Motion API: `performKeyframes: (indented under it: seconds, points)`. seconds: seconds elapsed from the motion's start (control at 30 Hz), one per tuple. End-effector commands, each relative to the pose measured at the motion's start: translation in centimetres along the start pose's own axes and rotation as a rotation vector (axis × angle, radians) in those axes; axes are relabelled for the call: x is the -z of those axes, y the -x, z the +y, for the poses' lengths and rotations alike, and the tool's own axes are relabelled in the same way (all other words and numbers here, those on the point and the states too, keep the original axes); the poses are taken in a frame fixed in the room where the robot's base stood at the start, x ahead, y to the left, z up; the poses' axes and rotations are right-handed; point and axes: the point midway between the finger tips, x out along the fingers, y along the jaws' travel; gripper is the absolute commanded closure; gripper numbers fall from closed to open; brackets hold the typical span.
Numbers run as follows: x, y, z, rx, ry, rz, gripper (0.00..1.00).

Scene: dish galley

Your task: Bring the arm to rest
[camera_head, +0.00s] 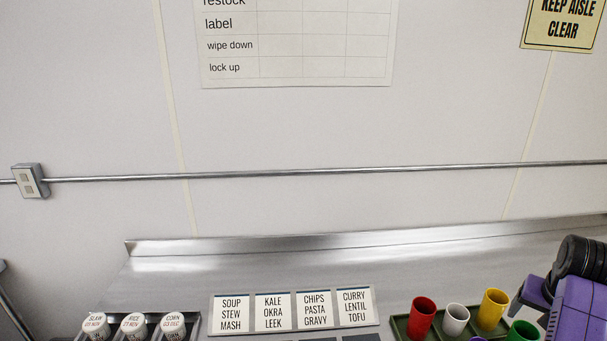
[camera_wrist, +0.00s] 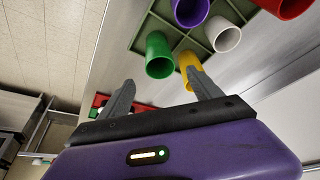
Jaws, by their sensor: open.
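My gripper (camera_wrist: 163,95) is open in the wrist view, with its two grey fingers apart and nothing between them. In that view it is near a green cup (camera_wrist: 160,55) and a yellow cup (camera_wrist: 189,70), which show beyond the fingertips. I cannot tell whether a finger touches a cup. In the head view my purple arm shows at the lower right edge, beside the cups. The gripper's fingers are not visible there.
A green tray (camera_head: 399,325) holds red (camera_head: 421,318), white (camera_head: 455,320), yellow (camera_head: 492,309) and green cups. Labelled cards (camera_head: 315,311) stand at the middle of the counter. Lidded tubs (camera_head: 134,324) sit at lower left.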

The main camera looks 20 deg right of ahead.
Motion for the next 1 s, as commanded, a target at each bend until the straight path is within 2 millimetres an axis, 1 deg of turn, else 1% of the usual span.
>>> performKeyframes:
  seconds: [0.07, 0.13, 0.17, 0.23, 0.3, 0.37, 0.43, 0.47, 0.57, 0.67, 0.7, 0.77, 0.8, 0.87, 0.9, 0.97, 1.0]
  points:
    - [1.0, 0.0, -0.1, 0.003, 0.002, 0.04, 0.26]
    - [2.7, 0.3, -0.2, 0.011, 0.005, 0.111, 0.26]
    - [3.7, 0.6, -0.3, 0.017, 0.006, 0.155, 0.26]
    - [6.3, 1.9, -0.7, 0.033, 0.011, 0.276, 0.26]
    - [8.0, 2.7, -1.0, 0.043, 0.026, 0.393, 0.26]
    - [8.5, 2.9, -1.4, 0.05, 0.048, 0.484, 0.26]
    - [8.3, 3.1, -2.3, 0.063, 0.082, 0.585, 0.26]
    - [8.0, 3.2, -2.8, 0.071, 0.101, 0.626, 0.26]
    - [6.1, 3.3, -4.5, 0.101, 0.164, 0.756, 0.26]
    - [3.2, 3.6, -6.3, 0.144, 0.226, 0.862, 0.26]
    - [1.8, 3.8, -7.0, 0.163, 0.25, 0.899, 0.26]
    - [-0.3, 4.1, -7.9, 0.195, 0.284, 0.95, 0.26]
    - [-1.8, 4.3, -8.5, 0.218, 0.305, 0.98, 0.26]
    - [-4.2, 4.7, -9.2, 0.253, 0.335, 1.019, 0.26]
    - [-5.9, 5.0, -9.7, 0.278, 0.354, 1.044, 0.26]
    - [-8.4, 5.5, -10.2, 0.315, 0.379, 1.076, 0.26]
    - [-10.2, 5.8, -10.6, 0.342, 0.396, 1.093, 0.26]
